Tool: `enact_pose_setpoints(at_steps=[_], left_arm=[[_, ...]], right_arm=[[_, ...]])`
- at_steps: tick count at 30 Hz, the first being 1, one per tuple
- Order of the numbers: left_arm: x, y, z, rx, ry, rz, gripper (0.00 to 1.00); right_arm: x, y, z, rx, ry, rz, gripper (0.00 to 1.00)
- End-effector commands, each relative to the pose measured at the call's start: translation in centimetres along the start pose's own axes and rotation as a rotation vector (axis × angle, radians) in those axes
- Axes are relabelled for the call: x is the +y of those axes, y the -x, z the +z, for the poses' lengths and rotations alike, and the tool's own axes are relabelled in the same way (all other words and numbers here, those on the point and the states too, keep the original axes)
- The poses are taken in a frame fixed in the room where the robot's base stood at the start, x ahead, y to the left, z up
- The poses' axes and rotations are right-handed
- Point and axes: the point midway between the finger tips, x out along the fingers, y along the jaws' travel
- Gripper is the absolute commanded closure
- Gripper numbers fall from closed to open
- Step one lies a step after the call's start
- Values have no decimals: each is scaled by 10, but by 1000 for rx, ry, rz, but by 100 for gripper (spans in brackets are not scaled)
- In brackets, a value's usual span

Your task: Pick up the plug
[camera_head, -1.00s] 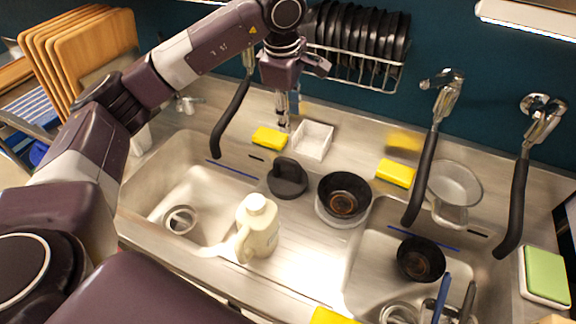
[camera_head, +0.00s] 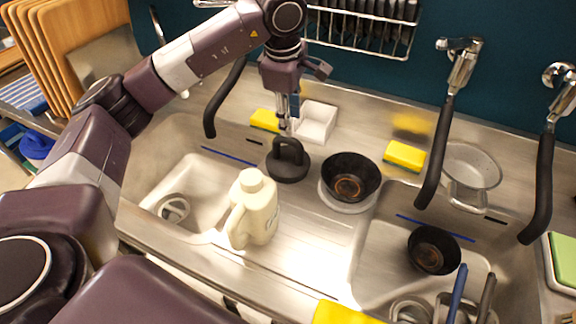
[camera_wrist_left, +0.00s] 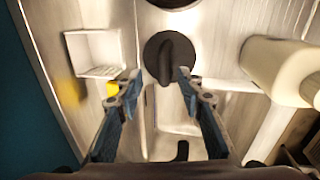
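The plug (camera_head: 289,164) is a dark round disc with a raised handle, lying on the steel counter between the two basins. In the left wrist view the plug (camera_wrist_left: 168,58) lies just beyond my left gripper (camera_wrist_left: 158,82), its handle roughly in line with the gap between the fingers. My left gripper (camera_head: 285,128) is open and empty, pointing down above and slightly behind the plug in the head view. Whether a fingertip touches the plug is not clear. My right gripper is not seen.
A cream jug (camera_head: 254,208) stands in front of the plug, and a black bowl (camera_head: 350,178) stands to its right. A white square dish (camera_head: 317,121) and a yellow sponge (camera_head: 264,120) lie behind it. The left basin (camera_head: 200,182) is largely empty.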

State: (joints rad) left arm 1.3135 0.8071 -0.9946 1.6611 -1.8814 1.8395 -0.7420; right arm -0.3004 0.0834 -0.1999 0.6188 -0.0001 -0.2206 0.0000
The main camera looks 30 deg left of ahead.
Motion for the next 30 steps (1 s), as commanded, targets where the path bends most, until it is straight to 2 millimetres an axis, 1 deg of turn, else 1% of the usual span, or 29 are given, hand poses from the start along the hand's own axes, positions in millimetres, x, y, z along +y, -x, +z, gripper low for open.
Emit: enact_pose_setpoints(at_steps=[1,5,14,18,22,25,30], left_arm=[[-1,-6,0,0,0,1,65],[-2,-12,0,0,1,-1,65],[-3,-41,-2,1,0,-3,65],[-5,-60,-4,1,1,-4,65],[-5,-78,-4,0,1,-2,65],[-5,-84,-3,0,0,0,65],[-4,-84,-3,0,0,1,65]], right_arm=[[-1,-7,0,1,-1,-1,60],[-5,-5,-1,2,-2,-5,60],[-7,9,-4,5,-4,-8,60],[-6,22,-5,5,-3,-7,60],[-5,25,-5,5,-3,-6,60],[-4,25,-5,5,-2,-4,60],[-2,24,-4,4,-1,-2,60]])
